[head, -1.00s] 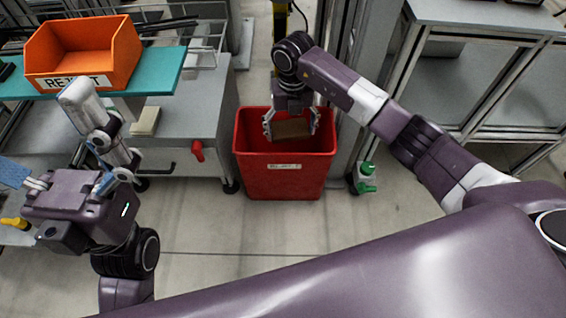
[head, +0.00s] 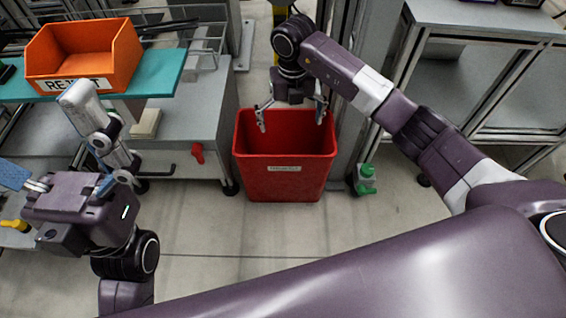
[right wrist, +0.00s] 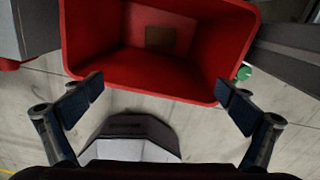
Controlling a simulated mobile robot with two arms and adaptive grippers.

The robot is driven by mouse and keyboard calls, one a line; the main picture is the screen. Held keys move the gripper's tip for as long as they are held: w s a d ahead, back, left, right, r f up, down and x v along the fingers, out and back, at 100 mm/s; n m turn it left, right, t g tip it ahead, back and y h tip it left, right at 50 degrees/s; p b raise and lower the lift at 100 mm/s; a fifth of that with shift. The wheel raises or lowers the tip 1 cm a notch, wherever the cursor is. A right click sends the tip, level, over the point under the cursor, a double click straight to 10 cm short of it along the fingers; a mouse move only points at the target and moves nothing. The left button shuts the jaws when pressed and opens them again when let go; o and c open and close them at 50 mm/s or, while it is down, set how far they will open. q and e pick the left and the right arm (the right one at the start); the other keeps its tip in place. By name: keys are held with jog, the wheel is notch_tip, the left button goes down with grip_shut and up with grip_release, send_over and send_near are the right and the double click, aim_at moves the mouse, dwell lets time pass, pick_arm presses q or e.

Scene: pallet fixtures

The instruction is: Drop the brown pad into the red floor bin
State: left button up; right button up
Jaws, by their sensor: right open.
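The brown pad (right wrist: 160,37) lies on the floor of the red bin in the right wrist view; in the head view the bin's front wall hides it. The red floor bin (head: 285,176) stands upright with its label facing me, and its wall shows in the right wrist view (right wrist: 145,75). My right gripper (head: 291,112) is open and empty above the bin's back part. Its two fingers (right wrist: 158,103) are spread wide in the right wrist view. My left gripper (head: 58,140) is at the left, away from the bin, its fingers apart.
An orange bin (head: 85,55) sits on a teal shelf (head: 165,75) at upper left. A grey cart (head: 200,115) stands left of the red bin. The floor in front is clear.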

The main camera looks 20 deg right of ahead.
notch_tip(320, 180, up, 8)
dwell(0.6)
